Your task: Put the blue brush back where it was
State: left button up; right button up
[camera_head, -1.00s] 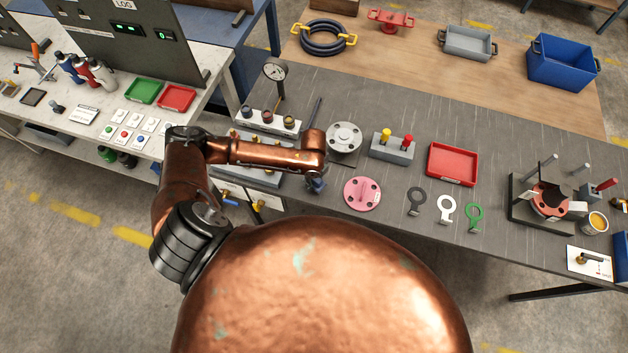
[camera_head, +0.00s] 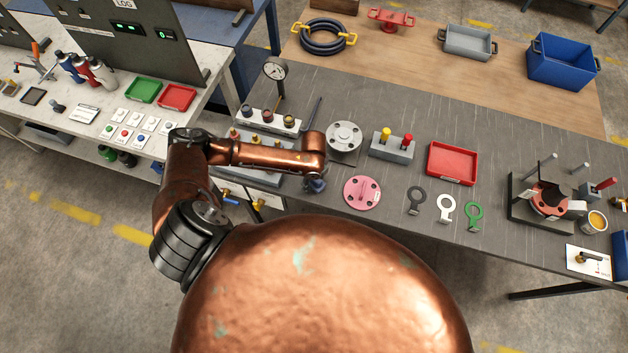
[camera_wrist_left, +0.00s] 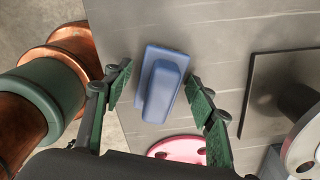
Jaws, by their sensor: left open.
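The blue brush (camera_wrist_left: 163,82) shows in the left wrist view as a blue block with a raised, rounded long part. It appears to lie on the grey bench top near its edge. My left gripper (camera_wrist_left: 160,88) is open, with one green-padded finger on each side of the brush. Gaps show between the fingers and the brush. In the head view my left gripper (camera_head: 316,185) is a small dark bluish shape below the copper wrist, left of the pink flange; the brush cannot be told apart from it there. My right gripper is not in view.
The pink flanged disc (camera_head: 361,193) lies close to the right of the gripper. A grey flange (camera_head: 344,137) stands behind it on a dark plate. A gauge stand (camera_head: 276,75) and jar rack are behind the forearm. A red tray (camera_head: 452,163) is further right.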

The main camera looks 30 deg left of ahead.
pick_arm(q)
notch_tip(320, 180, up, 12)
jog(key=shift+r+b, duration=0.2)
jog(key=shift+b, duration=0.4)
